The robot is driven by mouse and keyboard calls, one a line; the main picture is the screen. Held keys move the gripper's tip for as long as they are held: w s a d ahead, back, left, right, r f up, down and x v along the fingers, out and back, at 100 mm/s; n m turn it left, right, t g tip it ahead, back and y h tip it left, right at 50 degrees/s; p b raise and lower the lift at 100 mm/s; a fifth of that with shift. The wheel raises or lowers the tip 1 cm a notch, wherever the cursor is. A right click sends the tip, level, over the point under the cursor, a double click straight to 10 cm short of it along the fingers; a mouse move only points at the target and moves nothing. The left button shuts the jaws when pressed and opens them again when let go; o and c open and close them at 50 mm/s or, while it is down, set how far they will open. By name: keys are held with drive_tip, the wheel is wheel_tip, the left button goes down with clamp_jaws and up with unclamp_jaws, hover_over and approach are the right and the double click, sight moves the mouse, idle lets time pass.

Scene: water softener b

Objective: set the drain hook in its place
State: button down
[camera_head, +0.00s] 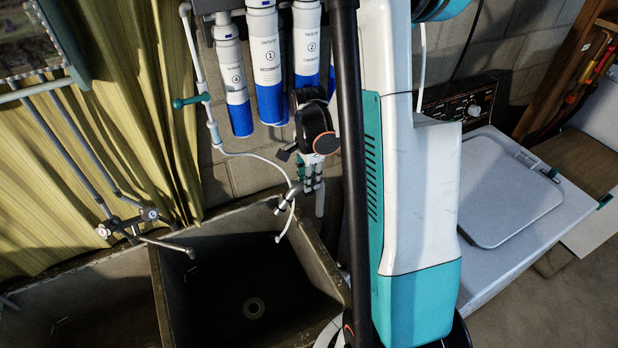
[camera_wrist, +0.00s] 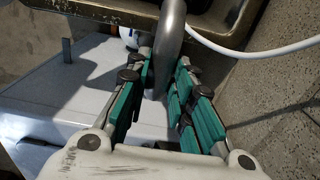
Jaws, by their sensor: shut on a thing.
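The drain hook is a smooth grey curved tube. In the wrist view the hook (camera_wrist: 172,35) runs from the top edge down between my green finger pads. My gripper (camera_wrist: 165,72) is shut on it. In the head view my gripper (camera_head: 310,178) is low against the wall, above the back right corner of the dark sink basin (camera_head: 168,285). A short grey piece of the hook (camera_head: 290,196) shows at its left, slanting down over the sink rim. The hook's far end is hidden in both views.
A thin white hose (camera_head: 247,155) hangs from the wall and dips into the basin, close to my gripper. White and blue filters (camera_head: 266,60) hang above. A faucet (camera_head: 165,243) stands at the left. A white washer (camera_head: 510,190) stands right of the sink.

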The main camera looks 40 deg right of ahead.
drive_tip(key=shift+f+b, duration=0.25)
drive_tip(key=shift+b, duration=0.15)
drive_tip(key=shift+f+b, duration=0.3)
drive_tip(key=shift+f, duration=0.05)
drive_tip(key=shift+f+b, duration=6.25)
drive_tip(key=shift+f, duration=0.7)
drive_tip(key=c, duration=1.3)
unclamp_jaws()
drive_tip(key=shift+r, duration=0.2)
wheel_tip(320, 180, up, 12)
drive_tip(key=shift+f, duration=0.15)
